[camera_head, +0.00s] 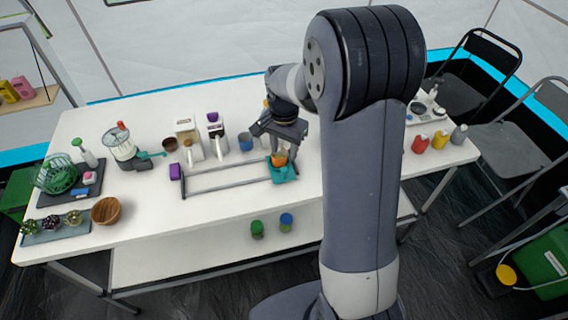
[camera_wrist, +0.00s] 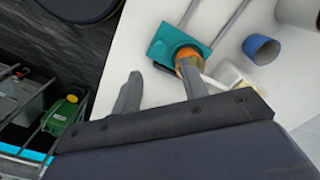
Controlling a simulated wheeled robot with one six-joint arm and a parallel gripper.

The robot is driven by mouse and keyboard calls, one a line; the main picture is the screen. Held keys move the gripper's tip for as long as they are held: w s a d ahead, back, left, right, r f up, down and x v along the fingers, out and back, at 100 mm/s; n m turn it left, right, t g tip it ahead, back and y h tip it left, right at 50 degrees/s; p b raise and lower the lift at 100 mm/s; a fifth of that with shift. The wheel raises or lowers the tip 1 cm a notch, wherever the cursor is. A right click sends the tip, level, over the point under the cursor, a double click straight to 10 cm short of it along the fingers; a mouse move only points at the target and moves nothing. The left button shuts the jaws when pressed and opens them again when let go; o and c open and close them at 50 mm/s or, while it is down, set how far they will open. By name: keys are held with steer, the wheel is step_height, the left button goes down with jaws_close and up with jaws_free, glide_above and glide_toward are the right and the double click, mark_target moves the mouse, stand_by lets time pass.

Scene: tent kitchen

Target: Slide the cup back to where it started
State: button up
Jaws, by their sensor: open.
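An orange cup (camera_head: 279,159) stands at the teal end piece (camera_head: 288,175) of a pair of grey rails (camera_head: 228,187) on the white table. A purple block (camera_head: 175,172) is at the rails' left end. My gripper (camera_head: 283,140) is just above and behind the cup in the head view. In the wrist view my gripper (camera_wrist: 160,80) is open with nothing between its fingers; one fingertip overlaps the cup's lower edge. I cannot tell whether it touches.
A blue cup (camera_head: 245,141) and dispensers (camera_head: 217,135) stand behind the rails. A brown bowl (camera_head: 105,211) and a green basket (camera_head: 56,174) are at the left. Coloured bottles (camera_head: 439,139) stand at the right. The table front of the rails is clear.

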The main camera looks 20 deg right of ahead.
mark_target(284, 169)
step_height(284, 169, down, 8)
steer(key=shift+r, duration=0.1)
stand_by(0.4)
jaws_close()
stand_by(0.4)
